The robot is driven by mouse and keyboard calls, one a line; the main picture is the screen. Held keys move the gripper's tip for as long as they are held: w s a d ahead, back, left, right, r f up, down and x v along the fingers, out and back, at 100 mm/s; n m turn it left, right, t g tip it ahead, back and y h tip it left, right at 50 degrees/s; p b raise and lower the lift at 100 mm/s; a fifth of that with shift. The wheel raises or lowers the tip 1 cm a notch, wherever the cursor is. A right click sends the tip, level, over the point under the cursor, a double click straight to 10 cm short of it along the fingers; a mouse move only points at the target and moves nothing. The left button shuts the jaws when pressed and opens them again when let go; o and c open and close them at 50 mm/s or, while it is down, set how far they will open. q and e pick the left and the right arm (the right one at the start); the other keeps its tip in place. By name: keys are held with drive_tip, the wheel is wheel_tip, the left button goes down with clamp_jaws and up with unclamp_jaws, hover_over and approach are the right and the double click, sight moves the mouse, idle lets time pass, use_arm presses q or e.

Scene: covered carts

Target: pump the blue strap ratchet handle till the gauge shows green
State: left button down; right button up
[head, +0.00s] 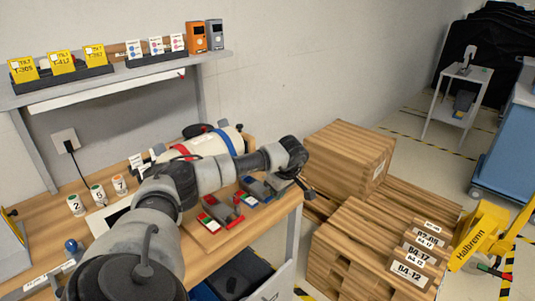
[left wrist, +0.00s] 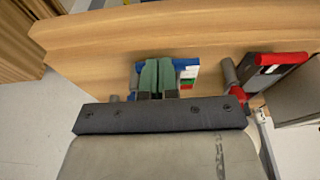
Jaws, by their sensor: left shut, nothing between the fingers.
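The blue strap ratchet (head: 255,188) sits on the wooden bench near its right edge. It has a grey handle and a small gauge (head: 249,200) with red and green marks; its reading is too small to tell. In the left wrist view the blue ratchet (left wrist: 184,64) is partly hidden behind my fingers, with the gauge (left wrist: 188,82) just right of them. My left gripper (head: 307,190) is shut and empty at the bench's right edge; its fingers show together in the left wrist view (left wrist: 157,76). Whether they touch the handle, I cannot tell. My right gripper is out of view.
A red ratchet (head: 221,209) stands beside the blue one and shows in the left wrist view (left wrist: 281,58). Behind is a white cylinder (head: 209,146) with red and blue straps. Stacked wooden crates (head: 340,150) stand right of the bench. A shelf (head: 130,75) hangs above.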

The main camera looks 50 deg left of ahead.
use_arm(q)
drive_tip(key=w+d+r+b, duration=0.1)
drive_tip(key=d+r, duration=0.7)
drive_tip(key=d, duration=0.1)
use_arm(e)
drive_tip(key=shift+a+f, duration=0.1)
use_arm(q)
drive_tip(key=shift+d+f, duration=0.1)
drive_tip(key=shift+d, duration=0.05)
